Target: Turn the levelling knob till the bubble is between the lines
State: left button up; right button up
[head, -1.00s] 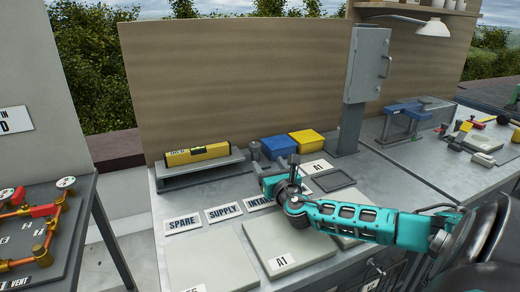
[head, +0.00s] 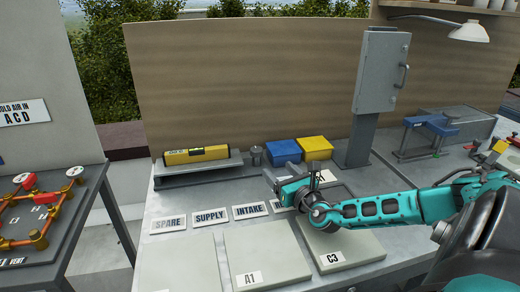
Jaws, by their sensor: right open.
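A yellow spirit level (head: 197,154) with a small greenish vial lies on a grey raised plate (head: 195,169) at the back left of the bench. The bubble is too small to read against its lines. A dark grey levelling knob (head: 256,156) stands at the right end of the plate. My right gripper (head: 271,178) is open and empty, in front of and slightly right of the knob, apart from it. Its fingers are small and partly hidden by my wrist. My left gripper is not in view.
A blue box (head: 283,151) and a yellow box (head: 316,147) sit right of the knob. A grey cabinet (head: 382,72) stands on a post behind my arm. Label cards such as SUPPLY (head: 210,216) and pale panels (head: 265,250) lie in front. A pipe rack (head: 40,215) is at left.

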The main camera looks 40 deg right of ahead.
aim_at(259, 152)
jog(key=shift+d, duration=0.1)
jog(key=b+x, duration=0.2)
jog(key=x, duration=0.9)
jog(key=shift+w+f, duration=0.1)
jog(key=shift+w, duration=0.25)
jog(key=shift+w+d, duration=0.1)
jog(key=shift+w, duration=0.45)
jog(key=c, duration=1)
jog(key=shift+r+m+h+p, duration=0.4)
jog(key=shift+h+p, duration=0.2)
jog(key=shift+p, duration=0.6)
jog(key=shift+c, duration=0.3)
jog(key=shift+f+g+h+p, duration=0.1)
jog(key=shift+g+h+p, duration=0.2)
jog(key=shift+f+m, duration=0.15)
jog(key=shift+m, duration=0.15)
